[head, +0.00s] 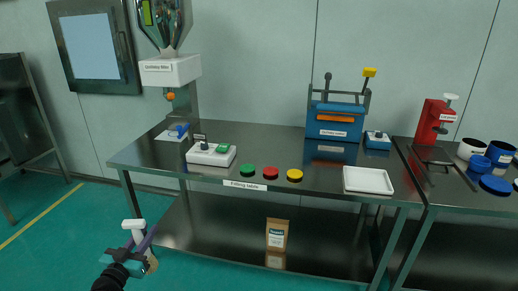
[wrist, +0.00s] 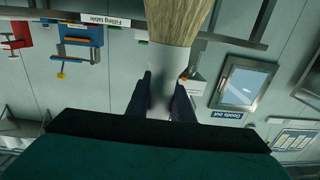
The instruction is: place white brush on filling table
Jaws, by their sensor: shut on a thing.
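My gripper (head: 139,247) is at the lower left in the head view, in front of the filling table and left of its near corner. It is shut on the white brush (head: 134,226). In the wrist view the brush (wrist: 159,90) sits between the two fingers (wrist: 160,95), with its pale bristles pointing to the top of the picture. The filling table (head: 270,150) is a dark metal table with a label on its front edge. Its front edge and label also show upside down in the wrist view (wrist: 105,20). The brush is apart from the table.
On the table stand a white control box (head: 211,153), green (head: 247,170), red (head: 270,172) and yellow (head: 294,175) buttons or caps, a white tray (head: 368,180) and a blue press (head: 335,120). A hopper (head: 170,70) hangs over the left end. Free tabletop lies in the middle.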

